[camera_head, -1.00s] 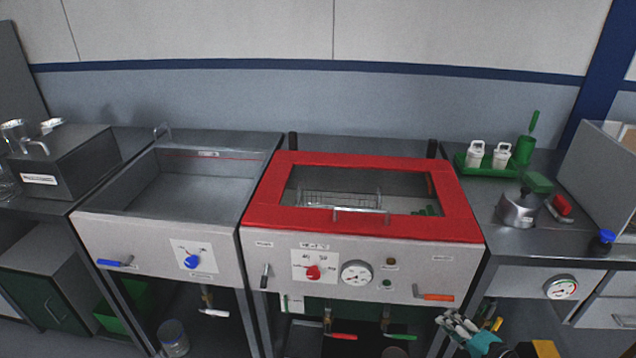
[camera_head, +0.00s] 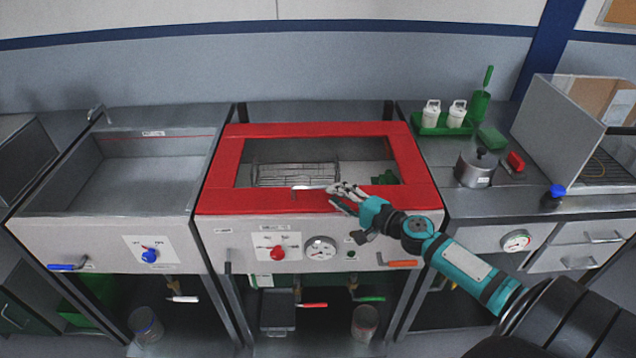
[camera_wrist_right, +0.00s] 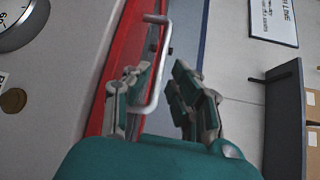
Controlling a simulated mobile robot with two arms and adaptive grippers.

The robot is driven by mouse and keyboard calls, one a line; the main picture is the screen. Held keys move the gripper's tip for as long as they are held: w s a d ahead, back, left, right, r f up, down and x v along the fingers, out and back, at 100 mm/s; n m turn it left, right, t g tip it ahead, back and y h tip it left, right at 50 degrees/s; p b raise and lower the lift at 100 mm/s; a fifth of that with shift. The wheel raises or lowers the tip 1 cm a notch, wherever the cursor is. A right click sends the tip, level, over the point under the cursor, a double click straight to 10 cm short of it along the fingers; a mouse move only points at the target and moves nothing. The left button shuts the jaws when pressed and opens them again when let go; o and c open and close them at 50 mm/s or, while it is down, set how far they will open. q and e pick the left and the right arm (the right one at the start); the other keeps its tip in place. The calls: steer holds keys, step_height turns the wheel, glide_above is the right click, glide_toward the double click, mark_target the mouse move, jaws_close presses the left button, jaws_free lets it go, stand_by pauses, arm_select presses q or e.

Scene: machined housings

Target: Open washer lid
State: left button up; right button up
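The washer lid (camera_head: 415,188) is a red frame around a clear window and lies shut on the washer. Its metal bar handle (camera_head: 308,188) is on the front edge. My right gripper (camera_head: 342,193) is at the right end of this handle. In the right wrist view, the right gripper (camera_wrist_right: 158,85) has its fingers apart, with the handle (camera_wrist_right: 152,70) between them, nearer the left finger. Whether the fingers touch it is unclear. A wire basket (camera_head: 295,172) shows through the window. My left gripper is not in view.
The washer front (camera_head: 340,235) carries a red knob (camera_head: 278,253), a gauge (camera_head: 321,249) and an orange lever (camera_head: 402,264). A steel sink (camera_head: 150,180) stands at left. A steel pot (camera_head: 475,168) and a green tray (camera_head: 440,128) are on the right counter. Above the lid is free room.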

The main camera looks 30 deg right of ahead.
mark_target(318, 187)
steer(key=p+x, duration=0.1)
steer(key=x, duration=0.5)
steer(key=shift+w+a, duration=0.2)
steer(key=shift+w, duration=0.15)
jaws_close()
steer(key=shift+f, duration=0.1)
